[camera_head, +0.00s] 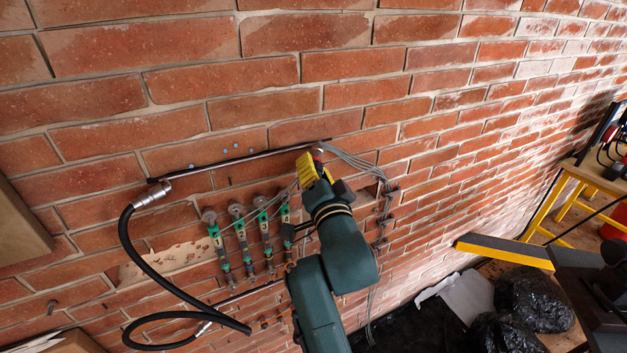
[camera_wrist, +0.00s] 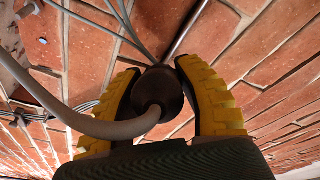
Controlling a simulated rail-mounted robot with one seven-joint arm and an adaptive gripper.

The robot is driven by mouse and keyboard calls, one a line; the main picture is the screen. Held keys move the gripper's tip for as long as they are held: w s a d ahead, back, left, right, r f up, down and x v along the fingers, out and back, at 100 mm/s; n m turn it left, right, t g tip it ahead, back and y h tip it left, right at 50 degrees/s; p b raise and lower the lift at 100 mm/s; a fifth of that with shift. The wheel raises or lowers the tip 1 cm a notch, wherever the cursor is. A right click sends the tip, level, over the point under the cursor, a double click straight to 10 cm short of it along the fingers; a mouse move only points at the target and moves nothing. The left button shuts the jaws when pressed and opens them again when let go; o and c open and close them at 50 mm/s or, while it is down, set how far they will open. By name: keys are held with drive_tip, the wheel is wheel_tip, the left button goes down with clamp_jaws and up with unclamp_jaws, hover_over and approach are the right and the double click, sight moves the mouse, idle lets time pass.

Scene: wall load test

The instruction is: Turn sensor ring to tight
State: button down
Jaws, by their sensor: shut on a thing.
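My gripper (camera_head: 314,168) is at the brick wall, at the right end of a thin dark horizontal bar (camera_head: 240,160). In the wrist view my gripper (camera_wrist: 160,78) has yellow ribbed fingers closed around a dark round fitting, which I take to be the sensor ring (camera_wrist: 158,92). A thick pale cable (camera_wrist: 95,125) comes out of the fitting toward the camera. In the head view the fingers largely hide the fitting. Any tight mark on the ring is not visible.
Several green-and-grey sensors (camera_head: 240,237) hang on the wall left of my arm. A black hose (camera_head: 128,245) loops from a metal coupling (camera_head: 152,194) at the bar's left end. Thin grey cables (camera_head: 352,160) run right of my gripper. Black bags (camera_head: 535,297) and a yellow-framed stand (camera_head: 565,205) are lower right.

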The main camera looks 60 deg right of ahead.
drive_tip(key=m+b, duration=0.1)
drive_tip(key=b, duration=0.1)
drive_tip(key=m+t+b, duration=0.1)
drive_tip(key=m+b, duration=0.1)
drive_tip(key=b, duration=0.1)
drive_tip(key=m+t+h+b, duration=0.1)
drive_tip(key=m+b, duration=0.1)
drive_tip(key=shift+f+b, duration=0.3)
drive_tip(key=shift+b, duration=0.05)
drive_tip(key=m+t+b, duration=0.1)
drive_tip(key=m+b, duration=0.2)
drive_tip(key=b, duration=0.1)
drive_tip(key=shift+r+h, duration=0.15)
drive_tip(key=shift+h, duration=0.15)
drive_tip(key=shift+r, duration=0.15)
drive_tip(key=shift+m+b, duration=0.3)
drive_tip(key=shift+b, duration=0.05)
drive_tip(key=c, duration=0.6)
unclamp_jaws()
drive_tip(key=shift+c, duration=0.2)
drive_tip(key=shift+a, duration=0.1)
